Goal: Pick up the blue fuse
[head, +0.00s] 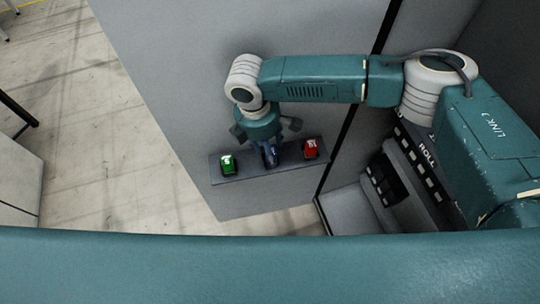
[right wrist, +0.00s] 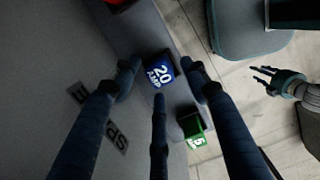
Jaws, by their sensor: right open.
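The blue fuse (right wrist: 160,70), marked "20 AMP", sits on a narrow grey shelf (head: 232,174) between a green fuse (head: 228,165) and a red fuse (head: 310,149). My right gripper (right wrist: 162,82) is open over the blue fuse, with fingers on either side of it in the right wrist view. I cannot tell whether they touch it. In the head view my right gripper (head: 268,145) largely hides the blue fuse. My left gripper (right wrist: 267,79) shows at the right of the right wrist view, with its fingers apart and empty.
The shelf juts from a large grey panel (head: 180,60). The green fuse (right wrist: 194,127) is close to one finger in the right wrist view. A dark bin-like recess (head: 388,180) and a "ROLL" label lie to the right. Open floor (head: 80,140) lies to the left.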

